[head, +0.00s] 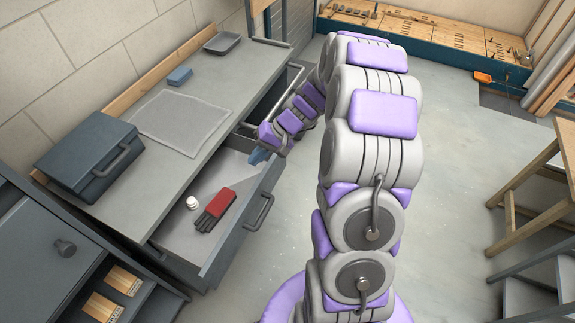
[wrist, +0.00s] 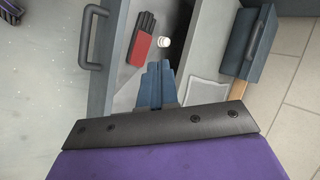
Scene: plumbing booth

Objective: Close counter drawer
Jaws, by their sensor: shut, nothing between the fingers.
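The counter drawer (head: 240,225) with a grey front and bar handle (head: 259,212) stands pulled out, its inside showing. In the wrist view its handle (wrist: 92,38) is at upper left. A red-and-black item (head: 215,208) and a small white cylinder (head: 192,203) lie in it; both also show in the wrist view. My gripper (head: 257,157) is at the drawer's far end, close to the front panel's inner side. Its blue fingers (wrist: 155,84) are together and empty. I cannot tell whether they touch the drawer.
A second, darker drawer (head: 268,105) stands open farther along the counter (head: 200,95). On the counter are a dark toolbox (head: 88,160), a grey mat (head: 178,122), a blue block (head: 180,76) and a tray (head: 222,43). The floor (head: 460,130) to the right is clear up to a wooden stand (head: 530,190).

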